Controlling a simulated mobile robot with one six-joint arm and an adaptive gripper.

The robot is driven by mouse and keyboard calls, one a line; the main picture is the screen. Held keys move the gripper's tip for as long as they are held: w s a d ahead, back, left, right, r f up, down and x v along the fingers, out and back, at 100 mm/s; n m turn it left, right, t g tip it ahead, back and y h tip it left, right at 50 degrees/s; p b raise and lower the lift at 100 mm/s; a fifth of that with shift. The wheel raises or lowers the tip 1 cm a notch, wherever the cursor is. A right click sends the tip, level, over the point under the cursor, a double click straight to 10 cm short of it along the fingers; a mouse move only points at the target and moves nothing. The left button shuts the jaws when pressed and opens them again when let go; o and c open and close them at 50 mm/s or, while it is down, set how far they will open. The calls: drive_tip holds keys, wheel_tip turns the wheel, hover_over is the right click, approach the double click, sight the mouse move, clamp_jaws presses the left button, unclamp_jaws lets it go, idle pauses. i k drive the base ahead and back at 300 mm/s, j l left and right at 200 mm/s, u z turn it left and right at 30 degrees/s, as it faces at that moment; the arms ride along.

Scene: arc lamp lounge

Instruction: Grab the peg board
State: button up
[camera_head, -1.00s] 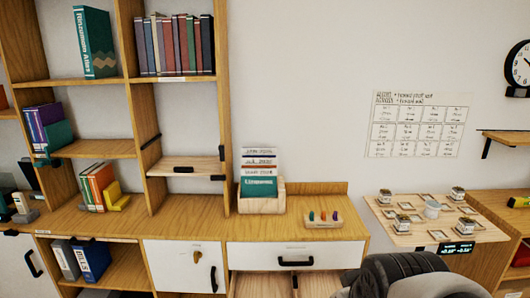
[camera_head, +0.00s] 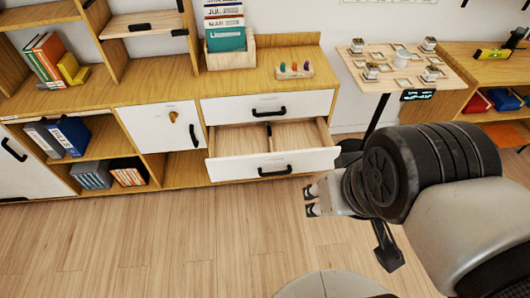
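The peg board (camera_head: 295,74) is a small light-wood block with several coloured pegs standing in it. It sits on the wooden cabinet top, right of the calendar box, above the drawers. My gripper (camera_head: 309,201) is over the floor in front of the open drawer, well below and apart from the peg board in the picture. Its two fingertips point left with a gap between them, and nothing shows between them.
The lower drawer (camera_head: 275,163) stands pulled out, with a divider inside, between my gripper and the cabinet top. A wooden calendar box (camera_head: 231,54) stands left of the peg board. A raised tray table (camera_head: 385,82) with small jars is at the right.

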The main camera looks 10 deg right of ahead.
sight(300, 73)
drive_tip(key=i+l+u, duration=0.4)
drive_tip(key=i+l, duration=0.2)
drive_tip(key=i+l+u, duration=0.15)
drive_tip(key=i+l, duration=0.15)
drive_tip(key=i+l+u, duration=0.2)
drive_tip(key=l, duration=0.2)
drive_tip(key=i+l+u, duration=0.2)
drive_tip(key=l, duration=0.25)
drive_tip(key=i+l+u, duration=0.2)
drive_tip(key=l, duration=0.25)
drive_tip(key=i, duration=0.1)
